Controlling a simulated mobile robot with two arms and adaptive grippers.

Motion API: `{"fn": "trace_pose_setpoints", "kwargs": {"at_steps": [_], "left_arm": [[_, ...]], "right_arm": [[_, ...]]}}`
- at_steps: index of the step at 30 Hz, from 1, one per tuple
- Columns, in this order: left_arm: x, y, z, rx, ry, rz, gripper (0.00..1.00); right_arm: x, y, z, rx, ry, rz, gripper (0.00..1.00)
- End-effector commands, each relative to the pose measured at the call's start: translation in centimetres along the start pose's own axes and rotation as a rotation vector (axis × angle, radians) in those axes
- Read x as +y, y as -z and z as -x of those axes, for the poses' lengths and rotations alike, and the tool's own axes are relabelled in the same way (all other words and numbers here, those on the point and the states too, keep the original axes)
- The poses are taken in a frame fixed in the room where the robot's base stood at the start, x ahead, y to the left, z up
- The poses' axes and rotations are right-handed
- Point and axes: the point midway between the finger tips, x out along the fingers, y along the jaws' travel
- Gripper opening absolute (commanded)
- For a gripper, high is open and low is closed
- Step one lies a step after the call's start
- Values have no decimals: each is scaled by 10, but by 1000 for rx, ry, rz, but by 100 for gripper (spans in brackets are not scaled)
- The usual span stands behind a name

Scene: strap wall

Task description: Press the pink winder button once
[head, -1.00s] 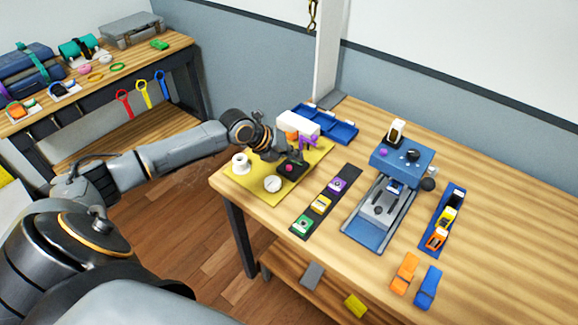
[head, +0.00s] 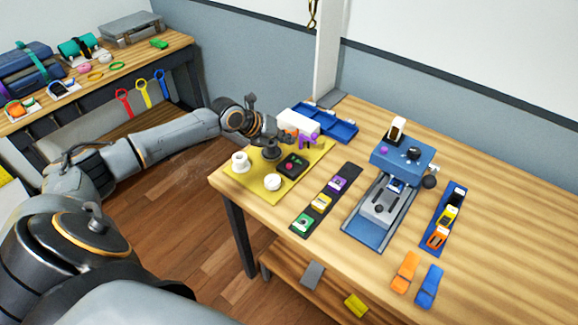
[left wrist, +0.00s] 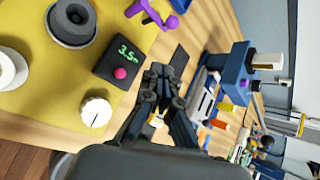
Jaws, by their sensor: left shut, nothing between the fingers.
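The pink winder button (head: 291,168) sits on a small black box (head: 300,161) on a yellow mat (head: 240,180). In the left wrist view the pink button (left wrist: 120,73) is uncovered, beside a green display reading about 3.5. A dark round spool (left wrist: 71,22) and a white dial (left wrist: 96,111) flank the box. My right gripper is not in view.
A white spool (head: 240,161) stands on the mat's left. A purple part (head: 306,141) and blue tray (head: 338,128) lie behind. A dark strip with coloured clips (head: 321,203) and a blue device (head: 402,160) are to the right. Bare wood lies at the far right.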

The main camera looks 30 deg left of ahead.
Motion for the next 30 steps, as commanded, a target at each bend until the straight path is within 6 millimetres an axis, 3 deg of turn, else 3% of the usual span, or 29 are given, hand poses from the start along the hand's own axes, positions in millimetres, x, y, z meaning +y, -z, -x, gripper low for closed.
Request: {"fn": "trace_pose_setpoints", "kwargs": {"at_steps": [9, 12, 17, 30], "left_arm": [[25, 26, -34, 2, -1, 2, 0], [33, 33, -45, 1, -1, 1, 0], [37, 36, -50, 0, -1, 0, 0], [36, 36, -49, 0, -1, 0, 0]], "right_arm": [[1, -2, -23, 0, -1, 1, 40], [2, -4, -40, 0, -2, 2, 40], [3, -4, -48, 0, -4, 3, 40], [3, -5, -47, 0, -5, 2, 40]]}}
